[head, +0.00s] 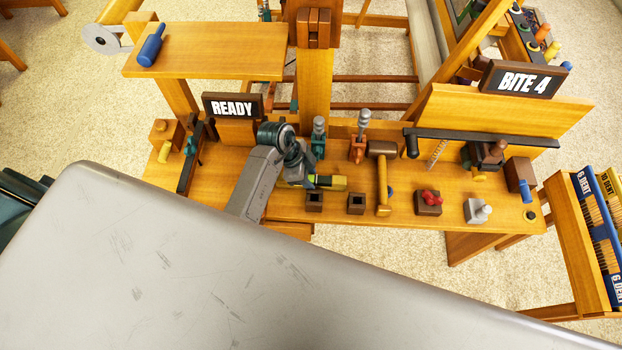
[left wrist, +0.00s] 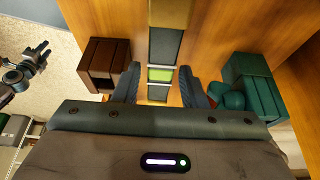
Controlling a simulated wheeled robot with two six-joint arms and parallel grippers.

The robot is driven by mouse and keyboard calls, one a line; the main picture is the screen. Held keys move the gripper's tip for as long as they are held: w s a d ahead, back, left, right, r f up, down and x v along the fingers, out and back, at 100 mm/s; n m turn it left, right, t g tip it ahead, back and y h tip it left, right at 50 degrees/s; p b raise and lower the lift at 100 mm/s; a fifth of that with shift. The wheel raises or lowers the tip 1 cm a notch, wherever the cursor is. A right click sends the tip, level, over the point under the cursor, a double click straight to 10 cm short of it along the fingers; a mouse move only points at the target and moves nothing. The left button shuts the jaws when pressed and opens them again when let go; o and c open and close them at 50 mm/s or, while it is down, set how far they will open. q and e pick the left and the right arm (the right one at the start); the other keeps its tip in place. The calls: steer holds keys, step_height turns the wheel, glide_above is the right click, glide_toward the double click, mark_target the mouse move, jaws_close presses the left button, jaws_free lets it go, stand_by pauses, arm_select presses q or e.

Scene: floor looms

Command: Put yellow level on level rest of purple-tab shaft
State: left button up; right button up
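The yellow level (head: 332,183) lies on the wooden bench, with its yellow-green vial (left wrist: 160,75) and dark grey faces showing in the left wrist view. My left gripper (head: 305,178) is down at the level's left part. In the left wrist view its two fingers (left wrist: 160,88) stand apart on either side of the level, with a narrow gap at each side. My right gripper (left wrist: 40,58) shows small at the left wrist view's left edge, over the carpet, its fingers apart and empty. I cannot make out a purple tab or its level rest.
A teal holder (head: 318,148) and an orange holder (head: 358,150) stand behind the level. Two small dark brown boxes, one (head: 314,203) and another (head: 356,204), stand in front. A mallet (head: 383,180) lies to the right. A black bar (head: 480,138) crosses the bench's right part.

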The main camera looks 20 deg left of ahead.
arm_select(q)
steer(key=shift+x, duration=0.85)
steer(key=shift+c, duration=0.5)
steer(key=c, duration=0.7)
jaws_close()
steer(key=shift+a+r, duration=0.1)
steer(key=shift+r, duration=0.05)
